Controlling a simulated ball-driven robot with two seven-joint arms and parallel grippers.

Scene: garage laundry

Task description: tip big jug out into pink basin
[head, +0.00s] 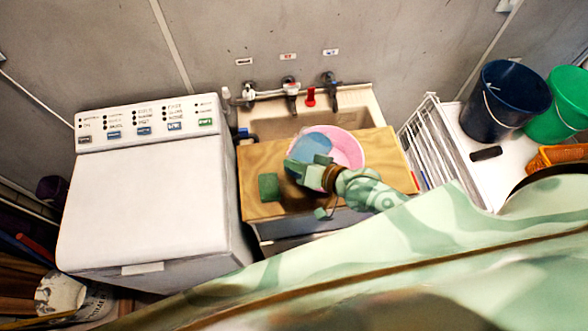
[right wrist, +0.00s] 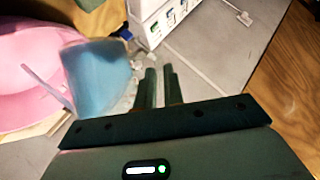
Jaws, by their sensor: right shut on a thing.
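The pink basin (head: 347,150) stands on a wooden board across the sink; its inside and rim also show at the left of the right wrist view (right wrist: 22,92). The big jug (head: 316,140), bluish and see-through, is over the left part of the basin. In the right wrist view the jug (right wrist: 97,78) is beside my fingers, on the basin side. My right gripper (head: 303,170) is shut on the jug, apparently at its handle; the grip itself is partly hidden. I cannot tell exactly how far the jug is tilted. My left gripper is not in view.
The wooden board (head: 258,162) has a green block (head: 269,187) at its left. Taps (head: 291,88) are behind the sink. A white washing machine (head: 150,200) stands left. A white rack (head: 428,135), a dark blue bucket (head: 490,105) and a green bucket (head: 562,105) are right.

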